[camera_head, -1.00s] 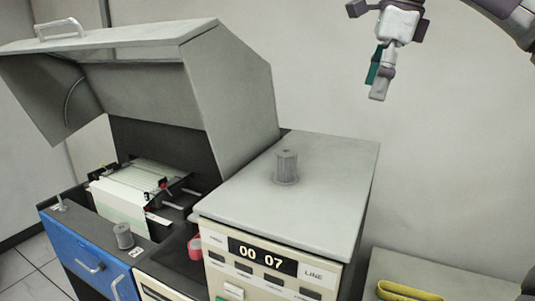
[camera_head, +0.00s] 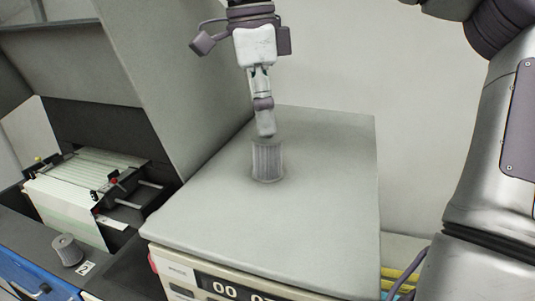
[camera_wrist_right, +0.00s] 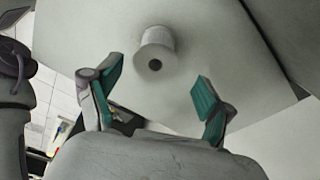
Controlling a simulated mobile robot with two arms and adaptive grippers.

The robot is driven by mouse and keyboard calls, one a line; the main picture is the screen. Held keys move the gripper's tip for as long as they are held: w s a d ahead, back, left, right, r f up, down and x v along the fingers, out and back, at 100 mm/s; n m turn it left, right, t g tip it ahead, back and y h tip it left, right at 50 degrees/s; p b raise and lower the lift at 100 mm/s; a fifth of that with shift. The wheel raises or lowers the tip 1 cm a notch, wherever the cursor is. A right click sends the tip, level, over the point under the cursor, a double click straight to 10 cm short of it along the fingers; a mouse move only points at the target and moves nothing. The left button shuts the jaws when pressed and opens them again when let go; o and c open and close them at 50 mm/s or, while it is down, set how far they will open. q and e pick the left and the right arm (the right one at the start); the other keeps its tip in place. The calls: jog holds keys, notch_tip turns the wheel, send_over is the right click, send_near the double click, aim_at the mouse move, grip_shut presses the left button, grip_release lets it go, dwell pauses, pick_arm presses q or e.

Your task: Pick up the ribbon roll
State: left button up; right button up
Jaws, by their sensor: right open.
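The ribbon roll is a grey ridged cylinder (camera_head: 268,161) standing upright on the grey top of the cabinet in the head view. In the right wrist view the roll (camera_wrist_right: 156,50) shows with its dark centre hole, beyond the fingertips and between their lines. My right gripper (camera_head: 265,130) is just above and behind the roll in the head view. In the right wrist view my right gripper (camera_wrist_right: 158,85) is open, its teal pads apart with nothing between them. My left gripper is not in view.
The cabinet top (camera_head: 330,200) is otherwise bare. A raised grey hood (camera_head: 170,80) stands close on the left. Below it are a printer with paper (camera_head: 80,190) and a second grey ridged knob or roll (camera_head: 66,250). A yellow item (camera_head: 400,285) lies low at right.

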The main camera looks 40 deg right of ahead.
aim_at(267, 144)
jog(key=shift+s+a+f+p, duration=0.15)
jog(key=shift+f+p, duration=0.35)
jog(key=shift+f, duration=0.6)
jog(key=f, duration=0.3)
jog(key=shift+s+f+p, duration=0.1)
jog(key=shift+s+p, duration=0.2)
jog(key=shift+p, duration=0.1)
jog(key=shift+d+f, duration=0.15)
jog(key=shift+d, duration=0.05)
jog(key=shift+w, duration=0.1)
jog(key=shift+a, duration=0.1)
jog(key=c, duration=1.4)
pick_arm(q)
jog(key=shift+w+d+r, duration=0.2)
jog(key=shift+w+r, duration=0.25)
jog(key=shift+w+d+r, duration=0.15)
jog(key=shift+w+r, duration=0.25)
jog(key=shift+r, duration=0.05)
pick_arm(e)
jog(key=shift+c, duration=0.2)
